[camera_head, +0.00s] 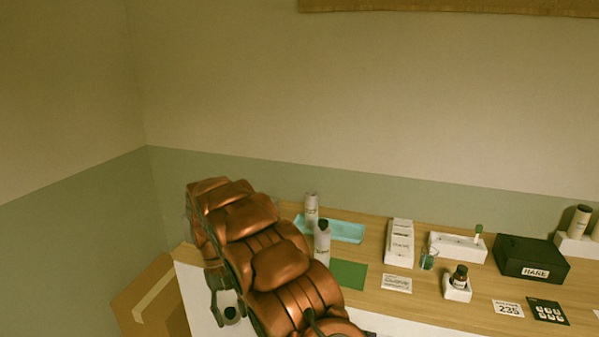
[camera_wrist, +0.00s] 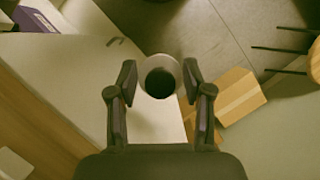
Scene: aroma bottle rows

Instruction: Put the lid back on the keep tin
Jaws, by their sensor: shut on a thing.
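My gripper (camera_wrist: 161,70) is shut on a pale round thing with a dark centre (camera_wrist: 161,83), seen end-on in the wrist view. I cannot tell whether it is a lid, a tin or a bottle. In the head view my gripper (camera_head: 228,310) is low at the left, beside the table's left end, and my arm partly hides it. No thing is clearly readable as the keep tin. A black box labelled HANE (camera_head: 534,272) stands at the table's right.
The wooden table (camera_head: 375,255) also bears a green mat (camera_head: 349,274), white holders (camera_head: 399,243), a small glass (camera_head: 428,260), a brown bottle (camera_head: 460,277) and cards (camera_head: 397,284). A cardboard box (camera_head: 150,300) lies left of the table. It also shows in the wrist view (camera_wrist: 235,98).

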